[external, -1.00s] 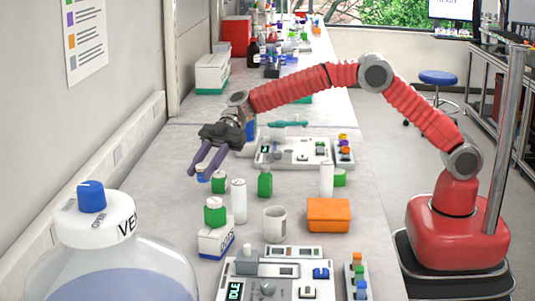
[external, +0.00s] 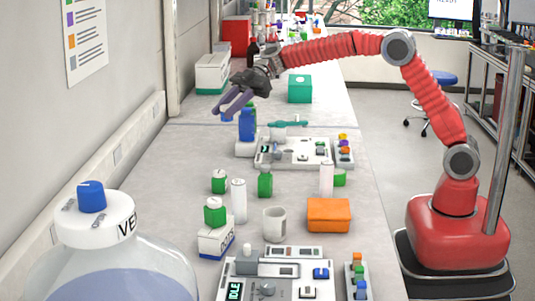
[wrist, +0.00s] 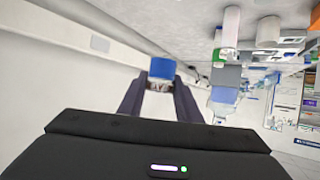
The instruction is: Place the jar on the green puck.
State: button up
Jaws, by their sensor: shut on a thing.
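My gripper (external: 222,110) is raised above the far left part of the bench, with its fingers pointing down and left. In the wrist view, the fingers (wrist: 160,98) are closed around a small jar with a blue top (wrist: 162,68). In the external view the jar is small and mostly hidden at the fingertips. A low green disc (external: 340,178), which looks like the green puck, lies on the bench right of the middle. A white cylinder (external: 326,178) partly hides it. The gripper and jar are well away from it, farther back and to the left.
A blue bottle (external: 247,124) stands close below my gripper. A control panel device (external: 285,153) lies between my gripper and the puck. A teal box (external: 300,88) is behind.

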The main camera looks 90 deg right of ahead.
jog(key=s+d+r, duration=0.2)
jog(key=s+d, duration=0.5)
jog(key=s, duration=0.1)
jog(key=n+g, duration=0.1)
send_over(338, 171)
notch_tip(338, 171, down, 9)
jog(key=shift+a+r+y, duration=0.15)
jog(key=shift+y, duration=0.15)
jog(key=shift+w, duration=0.1)
jog(key=shift+f, duration=3.15)
